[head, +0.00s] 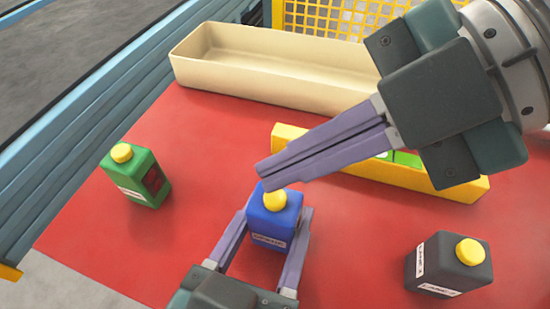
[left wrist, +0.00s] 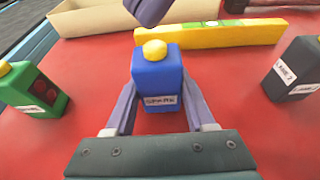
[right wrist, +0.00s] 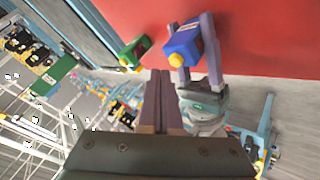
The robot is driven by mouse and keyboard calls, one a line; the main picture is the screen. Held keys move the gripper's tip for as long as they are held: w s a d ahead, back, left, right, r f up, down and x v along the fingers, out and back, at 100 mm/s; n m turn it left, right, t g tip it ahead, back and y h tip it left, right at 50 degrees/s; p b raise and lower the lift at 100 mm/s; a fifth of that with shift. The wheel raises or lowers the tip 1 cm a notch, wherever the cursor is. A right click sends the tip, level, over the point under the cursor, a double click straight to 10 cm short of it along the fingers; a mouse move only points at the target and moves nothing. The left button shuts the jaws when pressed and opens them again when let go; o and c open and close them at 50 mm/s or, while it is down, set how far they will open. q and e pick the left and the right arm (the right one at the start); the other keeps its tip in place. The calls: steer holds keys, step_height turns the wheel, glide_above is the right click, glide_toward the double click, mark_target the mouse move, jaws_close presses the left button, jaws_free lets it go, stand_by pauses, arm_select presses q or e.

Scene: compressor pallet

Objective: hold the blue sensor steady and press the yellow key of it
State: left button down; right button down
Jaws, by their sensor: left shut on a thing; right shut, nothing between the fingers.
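The blue sensor (head: 272,222) stands upright on the red surface with its yellow key (head: 275,199) on top. It also shows in the left wrist view (left wrist: 157,85) and the right wrist view (right wrist: 184,40). My left gripper (head: 277,225) is shut on the blue sensor, with one finger on each side. My right gripper (head: 266,178) is shut and empty. In the head view its fingertips appear just above and left of the yellow key. In the left wrist view the tips sit above the key, with a small gap visible.
A green sensor (head: 145,180) stands at the left and a dark grey sensor (head: 450,265) at the right, each with a yellow key. A yellow holder (head: 440,184) with green parts lies behind. A beige tray (head: 270,80) is at the back. Red surface is free between them.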

mark_target(289, 201)
steer(key=shift+f, duration=0.1)
steer(key=shift+f, duration=0.35)
steer(key=shift+f, duration=0.45)
stand_by(2.3)
steer(key=shift+r, duration=0.9)
step_height(289, 201, up, 5)
stand_by(0.5)
